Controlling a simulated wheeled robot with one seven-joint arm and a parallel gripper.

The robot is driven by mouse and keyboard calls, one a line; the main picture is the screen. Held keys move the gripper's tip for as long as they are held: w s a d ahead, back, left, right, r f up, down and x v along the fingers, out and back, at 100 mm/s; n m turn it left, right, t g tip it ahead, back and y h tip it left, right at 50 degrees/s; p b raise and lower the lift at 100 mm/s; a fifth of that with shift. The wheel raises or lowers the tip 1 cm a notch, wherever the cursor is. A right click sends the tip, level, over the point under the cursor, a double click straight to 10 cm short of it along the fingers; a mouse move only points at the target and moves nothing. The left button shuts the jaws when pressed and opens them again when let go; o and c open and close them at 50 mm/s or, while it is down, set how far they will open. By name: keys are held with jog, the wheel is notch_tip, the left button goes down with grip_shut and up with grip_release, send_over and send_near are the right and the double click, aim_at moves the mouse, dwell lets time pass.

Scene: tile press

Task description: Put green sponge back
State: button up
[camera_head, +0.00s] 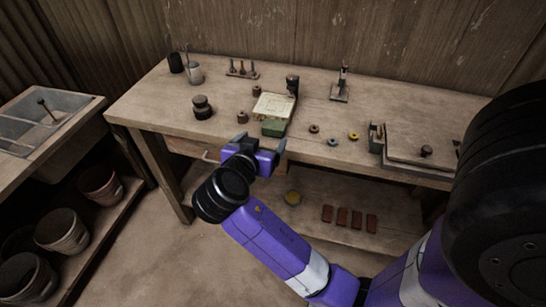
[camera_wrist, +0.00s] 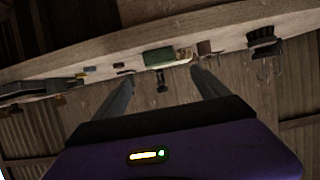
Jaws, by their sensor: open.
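The green sponge (camera_head: 273,128), a small green block, lies near the front edge of the workbench (camera_head: 225,122), just in front of a pale square sheet or tile (camera_head: 272,106). My gripper (camera_head: 262,145) is open and empty, in front of the bench edge and just short of the sponge, with its fingers pointing towards it. In the wrist view the sponge (camera_wrist: 159,57) shows beyond and between the two fingertips (camera_wrist: 161,76), apart from both. That view looks upside down.
Dark stacked weights (camera_head: 202,107) and a grey cup (camera_head: 195,73) stand to the left. Several small rings (camera_head: 333,142) lie to the right, near a wooden press box (camera_head: 415,150). Reddish bricks (camera_head: 349,217) lie on the shelf below. The bench's front left is clear.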

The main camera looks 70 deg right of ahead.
jog(key=s+a+f+n+t+y, duration=0.1)
jog(key=a+f+n+t+y, duration=0.35)
jog(key=a+f+n, duration=0.35)
jog(key=s+a+f+n+t+y, duration=0.25)
jog(key=a+f+n+t, duration=0.2)
jog(key=a, duration=0.55)
jog(key=s+a+r+n+t+y, duration=0.4)
jog(key=s+a+r+y, duration=0.2)
jog(key=s+a+r, duration=0.4)
jog(key=shift+s+r+n+t+y, duration=0.35)
jog(key=shift+s+r, duration=0.2)
jog(key=shift+s, duration=0.75)
